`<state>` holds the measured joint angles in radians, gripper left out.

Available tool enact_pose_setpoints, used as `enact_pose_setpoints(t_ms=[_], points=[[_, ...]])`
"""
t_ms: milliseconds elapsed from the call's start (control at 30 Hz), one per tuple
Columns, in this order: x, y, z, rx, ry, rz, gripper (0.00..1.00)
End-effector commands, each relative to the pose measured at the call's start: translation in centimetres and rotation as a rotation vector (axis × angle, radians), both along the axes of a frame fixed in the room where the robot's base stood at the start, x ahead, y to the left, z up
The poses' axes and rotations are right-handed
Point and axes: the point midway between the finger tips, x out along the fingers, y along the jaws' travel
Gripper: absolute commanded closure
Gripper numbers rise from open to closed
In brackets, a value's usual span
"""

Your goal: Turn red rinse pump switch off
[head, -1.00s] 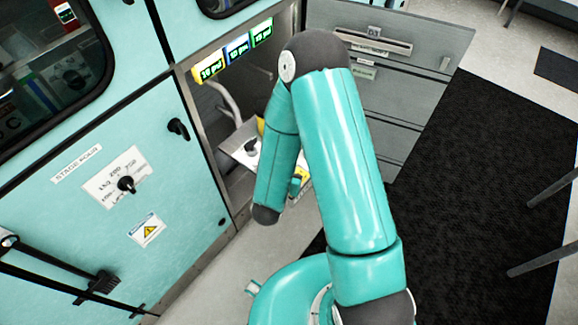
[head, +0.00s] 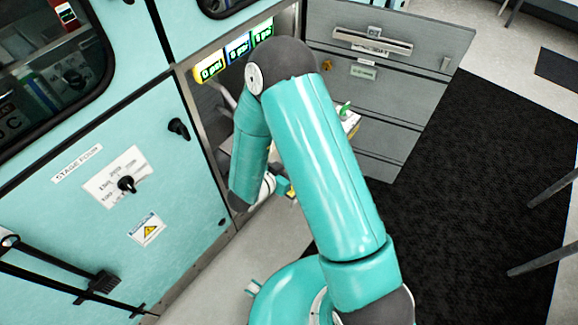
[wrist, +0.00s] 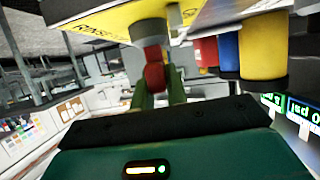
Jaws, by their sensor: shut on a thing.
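The red rinse pump switch (wrist: 153,62) hangs from the underside of a yellow labelled panel (wrist: 100,24) in the wrist view. My gripper (wrist: 159,86) has its green fingers around the red knob, shut on it. In the head view my arm hides the gripper and the red switch. Three pressure displays sit at the top of the recess; the yellow-framed one (head: 209,69) seems to read 0 psi, and the blue (head: 238,48) and green (head: 263,31) readings are harder to make out.
Red (wrist: 205,51), blue (wrist: 229,50) and yellow (wrist: 263,52) cylinders stand close to the right of the switch. A teal cabinet wall (head: 160,220) borders the recess at left. A grey drawer front (head: 420,60) is at right. A black mat (head: 470,150) covers open floor.

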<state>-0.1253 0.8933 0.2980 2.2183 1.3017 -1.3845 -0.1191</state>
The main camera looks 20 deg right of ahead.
Motion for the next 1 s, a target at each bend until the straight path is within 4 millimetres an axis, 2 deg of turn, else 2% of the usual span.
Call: enact_pose_setpoints(t_ms=[133,167,233,267,533,667,1000], points=[[0.1,0.0,0.2,-0.002,-0.005,0.000,1.00],[0.1,0.0,0.2,-0.002,-0.005,0.000,0.80],[0.1,0.0,0.2,-0.002,-0.005,0.000,0.66],[0.1,0.0,0.1,-0.001,-0.005,0.000,0.64],[0.0,0.0,0.1,-0.001,-0.002,0.001,0.64],[-0.4,0.7,0.4,0.000,-0.002,0.004,0.64],[-3.9,5.8,3.0,0.000,-0.004,0.005,0.64]])
